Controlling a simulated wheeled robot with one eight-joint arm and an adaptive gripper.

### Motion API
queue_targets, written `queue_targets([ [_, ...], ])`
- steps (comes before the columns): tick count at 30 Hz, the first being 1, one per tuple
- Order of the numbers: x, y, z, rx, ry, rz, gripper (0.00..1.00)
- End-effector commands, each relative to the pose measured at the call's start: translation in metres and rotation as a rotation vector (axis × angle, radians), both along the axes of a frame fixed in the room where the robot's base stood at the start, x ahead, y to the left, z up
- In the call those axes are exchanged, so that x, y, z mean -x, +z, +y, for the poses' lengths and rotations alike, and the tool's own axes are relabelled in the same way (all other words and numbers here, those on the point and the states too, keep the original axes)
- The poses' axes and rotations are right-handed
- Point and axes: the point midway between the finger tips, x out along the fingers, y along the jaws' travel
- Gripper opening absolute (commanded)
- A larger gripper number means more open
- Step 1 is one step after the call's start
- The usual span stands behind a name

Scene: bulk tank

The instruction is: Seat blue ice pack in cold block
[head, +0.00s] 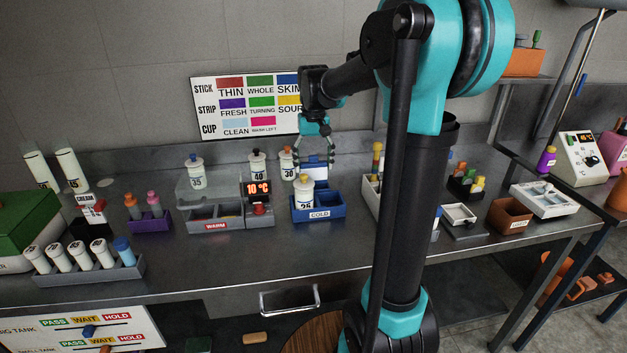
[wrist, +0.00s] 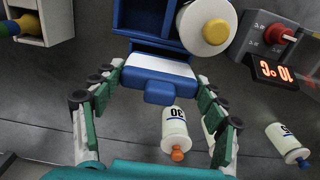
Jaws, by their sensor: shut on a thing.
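The blue ice pack (wrist: 159,70) has a white band and is held between the fingertips of my gripper (wrist: 160,80). In the head view my gripper (head: 317,150) is above the back right part of the blue cold block (head: 318,215), with the ice pack (head: 314,162) below it. The cold block also shows at the top of the wrist view (wrist: 148,22), with an open compartment facing the camera. A white bottle with a yellow cap (head: 304,191), marked 25, stands in the block's left part. I cannot tell whether the pack touches the block.
A white rack (head: 371,190) with colored items stands to the right.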

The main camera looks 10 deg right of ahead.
Motion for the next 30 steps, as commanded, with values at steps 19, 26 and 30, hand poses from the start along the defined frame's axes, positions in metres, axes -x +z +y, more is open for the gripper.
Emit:
queue_targets([
  [19, 0.000, -0.057, 0.000, 0.000, 0.000, 0.000, 0.39],
  [26, 0.000, -0.058, 0.000, 0.000, 0.000, 0.000, 0.39],
  [30, 0.000, -0.059, 0.000, 0.000, 0.000, 0.000, 0.85],
])
